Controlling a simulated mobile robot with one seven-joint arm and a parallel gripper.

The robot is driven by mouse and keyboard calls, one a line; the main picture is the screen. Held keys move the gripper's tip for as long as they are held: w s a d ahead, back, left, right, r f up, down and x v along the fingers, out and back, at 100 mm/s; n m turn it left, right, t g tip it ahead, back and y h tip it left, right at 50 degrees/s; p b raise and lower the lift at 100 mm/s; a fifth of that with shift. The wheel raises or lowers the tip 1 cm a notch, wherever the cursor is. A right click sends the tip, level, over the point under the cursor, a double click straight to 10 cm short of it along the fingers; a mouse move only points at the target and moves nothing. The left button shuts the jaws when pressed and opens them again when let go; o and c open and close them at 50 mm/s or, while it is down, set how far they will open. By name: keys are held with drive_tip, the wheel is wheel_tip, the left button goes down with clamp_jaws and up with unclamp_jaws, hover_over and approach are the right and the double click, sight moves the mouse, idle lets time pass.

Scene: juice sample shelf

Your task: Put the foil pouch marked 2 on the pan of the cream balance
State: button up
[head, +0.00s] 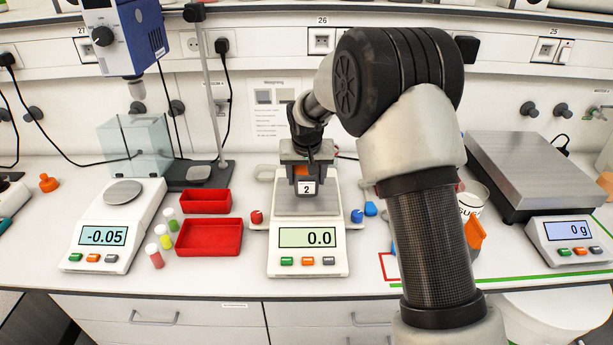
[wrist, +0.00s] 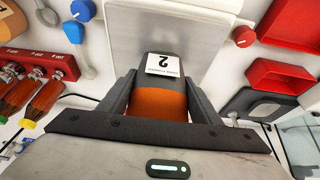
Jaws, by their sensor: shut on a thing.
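The foil pouch marked 2 (head: 306,187) is orange and dark grey with a white label. My gripper (head: 305,175) is shut on it; the wrist view shows the pouch (wrist: 161,102) between the two dark fingers (wrist: 160,88). The cream balance (head: 308,256) stands in the middle of the bench and reads 0.0. The pouch is over its square metal pan (head: 292,208), which also shows behind the pouch in the wrist view (wrist: 130,35). I cannot tell whether a gap separates pouch and pan. My gripper hides the pan's back part.
Two red trays (head: 208,238) and several small capped vials (head: 164,237) lie left of the balance. A second balance (head: 113,228) with a glass shield stands further left. A large scale (head: 535,175) stands at the right. Red and blue knobs (head: 357,216) flank the balance.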

drive_tip(key=o, duration=1.2)
drive_tip(key=shift+s+r, duration=0.1)
drive_tip(key=shift+r, duration=0.3)
drive_tip(key=s+d+r, duration=0.2)
drive_tip(key=s+r, duration=0.4)
drive_tip(key=r, duration=0.2)
drive_tip(key=s+d+r, duration=0.3)
drive_tip(key=s+r, duration=0.2)
drive_tip(key=r, duration=0.4)
drive_tip(key=shift+t, duration=0.6)
drive_tip(key=s+d, duration=0.2)
drive_tip(key=s, duration=0.7)
drive_tip(key=s+d, duration=0.3)
drive_tip(key=s, duration=0.6)
drive_tip(key=s+d, duration=0.3)
drive_tip(key=s, duration=0.6)
drive_tip(key=shift+s+d+r, duration=0.15)
drive_tip(key=shift+s+r, duration=0.1)
drive_tip(key=shift+r, duration=0.1)
